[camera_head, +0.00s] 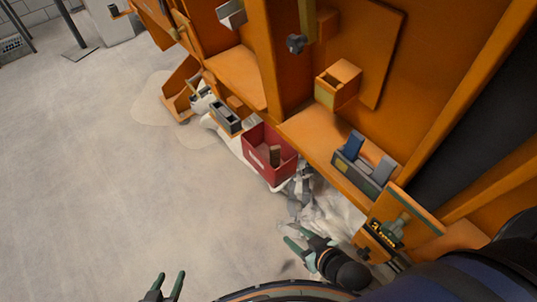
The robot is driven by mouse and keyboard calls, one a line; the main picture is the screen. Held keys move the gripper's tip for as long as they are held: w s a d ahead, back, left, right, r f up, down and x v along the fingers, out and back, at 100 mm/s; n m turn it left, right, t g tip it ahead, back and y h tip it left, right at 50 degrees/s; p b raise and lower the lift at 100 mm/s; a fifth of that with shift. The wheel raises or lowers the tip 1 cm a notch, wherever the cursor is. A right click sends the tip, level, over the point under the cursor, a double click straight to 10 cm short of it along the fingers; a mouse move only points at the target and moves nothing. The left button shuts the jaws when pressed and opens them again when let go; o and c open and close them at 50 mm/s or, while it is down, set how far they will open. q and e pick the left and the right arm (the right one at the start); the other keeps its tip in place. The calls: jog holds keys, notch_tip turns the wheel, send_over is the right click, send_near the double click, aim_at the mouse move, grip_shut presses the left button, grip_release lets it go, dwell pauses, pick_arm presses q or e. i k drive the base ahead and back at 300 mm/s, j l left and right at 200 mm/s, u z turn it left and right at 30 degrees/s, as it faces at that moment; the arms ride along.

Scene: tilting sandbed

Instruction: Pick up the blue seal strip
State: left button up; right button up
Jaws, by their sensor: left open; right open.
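A blue strip-like piece (352,145) stands upright in a grey holder (353,176) on the orange ledge, right of centre. A paler blue-grey piece (382,170) stands beside it in the same holder. I cannot tell for sure which one is the seal strip. My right gripper (298,237) is open and empty, below and left of the holder and well apart from it. My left gripper (170,279) is open and empty at the bottom edge, far from the holder; only its finger ends show.
A red bin (262,168) with a brown block inside stands left of the holder. A grey box (226,118) lies beyond it. An orange open box (338,85) is fixed to the panel above. White crumpled material (330,210) lies below the ledge. The floor at left is clear.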

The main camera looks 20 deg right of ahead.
aim_at(355, 141)
jog(key=j+z, duration=0.1)
jog(key=z, duration=1.25)
jog(key=k+l+z, duration=0.15)
jog(key=k, duration=0.4)
jog(key=i+j+z, duration=0.1)
jog(key=j+z, duration=0.6)
jog(key=i+j+z, duration=0.15)
jog(key=j, duration=0.8)
jog(key=j+z, duration=0.15)
jog(key=j, duration=0.85)
